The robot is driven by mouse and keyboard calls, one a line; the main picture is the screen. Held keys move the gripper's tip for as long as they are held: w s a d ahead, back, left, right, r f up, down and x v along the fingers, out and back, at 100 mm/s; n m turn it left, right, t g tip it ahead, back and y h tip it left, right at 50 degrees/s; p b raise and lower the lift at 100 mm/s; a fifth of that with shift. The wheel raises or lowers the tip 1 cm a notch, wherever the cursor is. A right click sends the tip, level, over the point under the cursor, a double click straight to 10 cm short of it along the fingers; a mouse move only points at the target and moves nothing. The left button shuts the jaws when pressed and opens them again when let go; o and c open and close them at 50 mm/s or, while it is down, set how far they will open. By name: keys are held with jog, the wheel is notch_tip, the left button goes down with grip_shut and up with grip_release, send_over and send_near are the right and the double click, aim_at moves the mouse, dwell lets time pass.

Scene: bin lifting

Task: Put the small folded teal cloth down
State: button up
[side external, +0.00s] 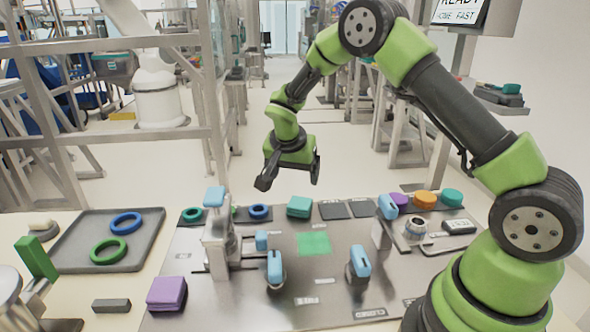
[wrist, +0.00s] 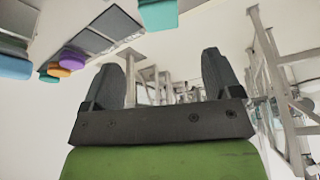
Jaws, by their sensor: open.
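The small folded teal cloth (side external: 299,207) lies at the back edge of the metal board, beside dark square pads. My gripper (side external: 289,183) is open and empty, in the air above and slightly behind the teal cloth, apart from it. In the wrist view the open fingers (wrist: 162,65) have nothing between them, and a teal thing (wrist: 158,14), likely the cloth, shows at the top edge. A green square (side external: 314,243) on the board is bare.
A purple folded cloth (side external: 167,293) lies at the board's front left. Blue-handled clamps (side external: 275,266) stand around the green square. A grey tray (side external: 68,262) with rings is at left. Purple, orange and teal round pieces (side external: 425,199) sit at back right.

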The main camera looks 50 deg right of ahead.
jog(key=s+a+r+n+t+y, duration=0.2)
jog(key=s+a+r+n, duration=0.15)
jog(key=s+r, duration=0.45)
jog(key=s+a+r+n+t+y, duration=0.1)
jog(key=s+a+r+n+y, duration=0.1)
jog(key=s+a+r, duration=0.6)
jog(key=s+r+n+t+y, duration=0.2)
jog(key=s+r+n, duration=0.1)
jog(key=s, duration=0.5)
jog(key=shift+s+a+n, duration=0.25)
jog(key=shift+a+n, duration=0.2)
jog(key=shift+o, duration=0.9)
